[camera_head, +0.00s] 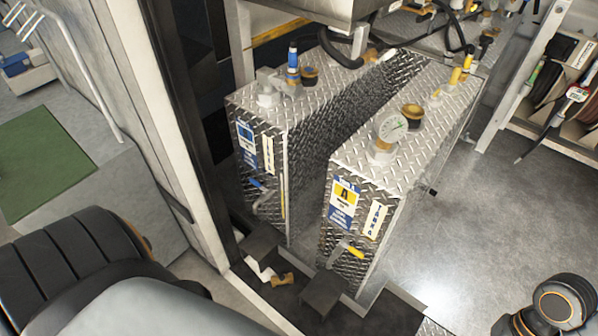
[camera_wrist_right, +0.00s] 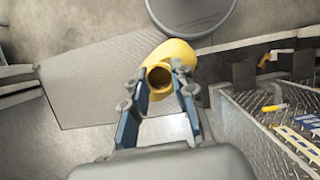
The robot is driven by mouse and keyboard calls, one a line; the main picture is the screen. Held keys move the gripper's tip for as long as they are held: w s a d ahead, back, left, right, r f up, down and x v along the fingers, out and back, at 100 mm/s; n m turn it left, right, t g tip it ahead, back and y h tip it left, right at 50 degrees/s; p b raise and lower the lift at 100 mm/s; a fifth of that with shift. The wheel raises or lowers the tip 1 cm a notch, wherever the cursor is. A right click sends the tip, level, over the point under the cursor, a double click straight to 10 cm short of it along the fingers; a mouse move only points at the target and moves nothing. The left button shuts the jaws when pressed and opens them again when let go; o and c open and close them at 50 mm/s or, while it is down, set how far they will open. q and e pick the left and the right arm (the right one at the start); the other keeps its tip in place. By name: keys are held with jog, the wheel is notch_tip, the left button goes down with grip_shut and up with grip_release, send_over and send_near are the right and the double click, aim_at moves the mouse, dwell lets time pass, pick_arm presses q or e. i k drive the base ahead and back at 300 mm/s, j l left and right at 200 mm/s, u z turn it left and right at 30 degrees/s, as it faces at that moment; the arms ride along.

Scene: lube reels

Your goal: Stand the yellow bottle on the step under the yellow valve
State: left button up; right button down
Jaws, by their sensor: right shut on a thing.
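The yellow bottle (camera_wrist_right: 172,52) is in the right wrist view, between the fingers of my right gripper (camera_wrist_right: 160,80). The gripper is shut on it, and the bottle's dark round opening faces the camera. The bottle does not show in the head view. The yellow valve (camera_head: 351,249) is low on the front of the right diamond-plate tank (camera_head: 340,228), and its handle also shows in the right wrist view (camera_wrist_right: 273,107). Below it is a dark block-like step (camera_head: 322,292), with no bottle visible on it. My left gripper is not in view.
A second tank (camera_head: 260,130) with a blue valve (camera_head: 257,184) stands to the left, above another dark step (camera_head: 262,243). A pale post (camera_head: 150,120) stands left of the tanks. Hose reels (camera_head: 560,65) are at the upper right. The floor (camera_head: 490,200) right of the tanks is clear.

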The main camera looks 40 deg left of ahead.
aim_at(323, 290)
jog(key=j, duration=0.75)
jog(key=k+j+z, duration=0.1)
jog(key=j, duration=1.45)
jog(key=k+z, duration=0.05)
